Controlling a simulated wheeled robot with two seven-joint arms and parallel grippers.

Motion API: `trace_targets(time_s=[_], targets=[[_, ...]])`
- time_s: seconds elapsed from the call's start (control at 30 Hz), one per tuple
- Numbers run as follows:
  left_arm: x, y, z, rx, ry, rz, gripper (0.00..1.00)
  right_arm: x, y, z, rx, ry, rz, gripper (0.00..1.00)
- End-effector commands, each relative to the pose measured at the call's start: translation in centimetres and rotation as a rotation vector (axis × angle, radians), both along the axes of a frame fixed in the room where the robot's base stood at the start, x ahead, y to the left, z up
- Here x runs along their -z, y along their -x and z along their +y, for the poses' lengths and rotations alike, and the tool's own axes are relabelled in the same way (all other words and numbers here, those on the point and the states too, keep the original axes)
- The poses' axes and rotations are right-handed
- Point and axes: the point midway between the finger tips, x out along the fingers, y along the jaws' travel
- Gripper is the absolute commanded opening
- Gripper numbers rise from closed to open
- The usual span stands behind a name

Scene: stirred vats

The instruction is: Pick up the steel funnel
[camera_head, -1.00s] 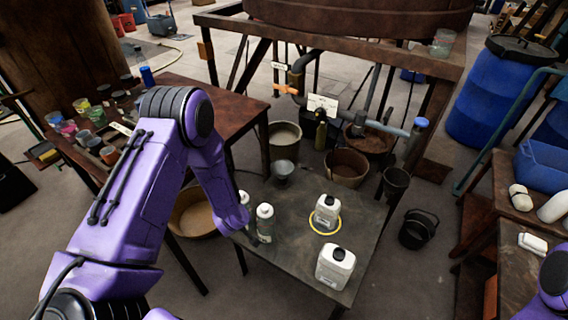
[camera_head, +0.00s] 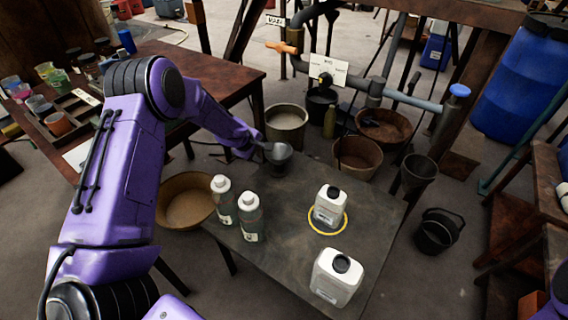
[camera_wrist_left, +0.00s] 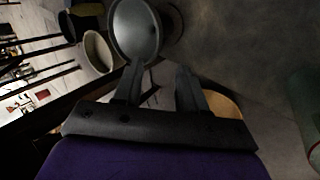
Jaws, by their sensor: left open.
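The steel funnel (camera_head: 280,158) is a small grey, round-mouthed piece at the far left corner of the dark table. My left gripper (camera_head: 262,146) reaches it from the left. In the left wrist view the funnel (camera_wrist_left: 136,28) shows its wide mouth just beyond the fingertips, mostly ahead of the left finger. The left gripper (camera_wrist_left: 158,70) is open there, with no object seen clamped between its fingers. I cannot tell whether a finger touches the funnel. My right gripper is out of view.
The table's middle is clear.

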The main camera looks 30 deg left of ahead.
Motion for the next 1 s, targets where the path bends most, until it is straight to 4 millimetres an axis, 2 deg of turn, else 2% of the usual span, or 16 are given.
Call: trace_targets(time_s=[0.03,0.37,0.6,0.7,0.9,0.93,1.0], targets=[[0.9,-0.3,0.0,-0.001,0.004,-0.004,0.41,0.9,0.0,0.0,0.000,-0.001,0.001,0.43],[4.8,-2.9,0.0,-0.003,0.006,-0.004,0.41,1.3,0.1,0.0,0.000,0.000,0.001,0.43],[8.3,-5.4,-0.5,0.001,0.003,-0.004,0.41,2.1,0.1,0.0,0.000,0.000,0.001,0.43],[8.9,-5.9,-0.6,0.001,0.006,-0.004,0.41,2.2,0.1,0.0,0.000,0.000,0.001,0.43],[8.9,-6.0,-0.6,0.001,0.007,-0.004,0.41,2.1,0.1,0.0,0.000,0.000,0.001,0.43],[8.9,-6.0,-0.6,0.000,0.008,-0.004,0.38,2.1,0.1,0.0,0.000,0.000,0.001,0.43],[8.9,-6.0,-0.6,0.000,0.008,-0.004,0.15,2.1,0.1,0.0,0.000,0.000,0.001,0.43]])
